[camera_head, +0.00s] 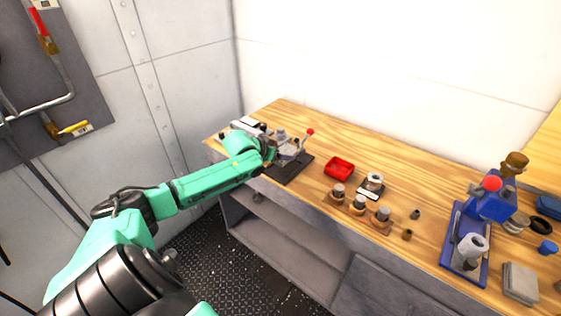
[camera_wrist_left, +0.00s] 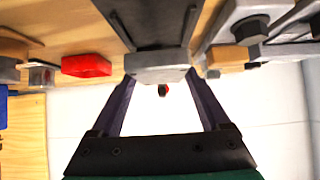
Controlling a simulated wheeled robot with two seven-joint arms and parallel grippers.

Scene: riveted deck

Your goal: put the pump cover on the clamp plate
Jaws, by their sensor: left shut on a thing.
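My left gripper (camera_wrist_left: 158,88) is shut on a light grey, round-edged piece (camera_wrist_left: 156,67), which looks like the pump cover. The dark clamp plate (camera_head: 292,170) lies on the left part of the bench, with a red-knobbed lever (camera_head: 310,131) beside it. The plate also shows in the left wrist view (camera_wrist_left: 150,30), just beyond the held piece. In the head view my left gripper (camera_head: 270,155) is at the plate's left side, and its fingers are partly hidden. I cannot tell whether the piece touches the plate. My right gripper is out of view.
A red tray (camera_head: 339,167) stands right of the plate. A wooden rack (camera_head: 356,209) holds several posts near the front edge, with a grey ring-shaped part (camera_head: 374,179) behind it. A blue press (camera_head: 488,205) stands further right, beside a grey block (camera_head: 520,281). The back middle of the bench is clear.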

